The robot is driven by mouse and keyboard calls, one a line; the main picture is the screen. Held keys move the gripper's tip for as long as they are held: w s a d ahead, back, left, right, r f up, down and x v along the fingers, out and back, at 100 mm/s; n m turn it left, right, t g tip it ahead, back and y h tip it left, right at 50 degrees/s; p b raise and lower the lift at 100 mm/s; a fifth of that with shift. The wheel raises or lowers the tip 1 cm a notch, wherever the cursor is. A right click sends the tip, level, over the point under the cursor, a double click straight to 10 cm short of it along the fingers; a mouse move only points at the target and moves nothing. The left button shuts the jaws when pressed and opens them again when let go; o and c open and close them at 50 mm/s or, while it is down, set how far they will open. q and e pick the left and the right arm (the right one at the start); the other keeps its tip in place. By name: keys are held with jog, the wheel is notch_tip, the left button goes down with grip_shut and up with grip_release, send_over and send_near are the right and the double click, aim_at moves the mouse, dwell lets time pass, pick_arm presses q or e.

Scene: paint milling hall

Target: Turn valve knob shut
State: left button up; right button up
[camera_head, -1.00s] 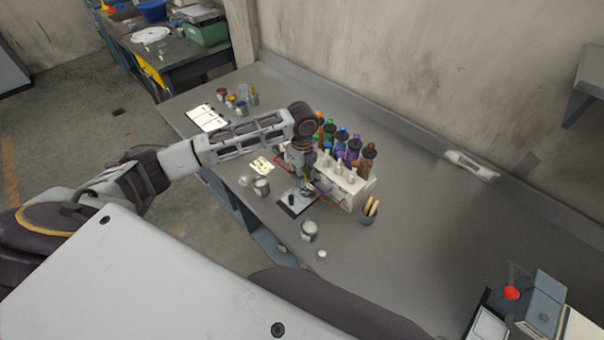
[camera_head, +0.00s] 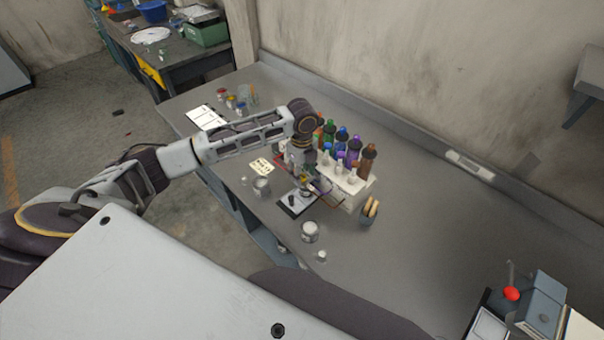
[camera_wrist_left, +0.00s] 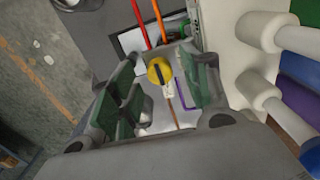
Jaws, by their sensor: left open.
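The valve knob (camera_wrist_left: 159,70) is round and yellow with a dark bar across its face; in the left wrist view it shows between my left gripper's two green-padded fingers. My left gripper (camera_wrist_left: 157,78) is open, with a gap on each side of the knob; whether it touches the knob cannot be told. In the head view my left gripper (camera_head: 302,168) points down over the bench beside the bottle rack, and the knob is too small there to make out clearly. My right gripper is not in view.
A white rack (camera_head: 357,187) with several coloured bottles stands close to the gripper. Red and orange rods (camera_wrist_left: 149,22) run beyond the knob. Metal cans (camera_head: 310,232) and a brush pot (camera_head: 369,214) stand nearby.

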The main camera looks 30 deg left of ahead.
aim_at(302, 176)
pick_arm(q)
notch_tip(302, 176, up, 11)
dwell(0.6)
dwell(0.6)
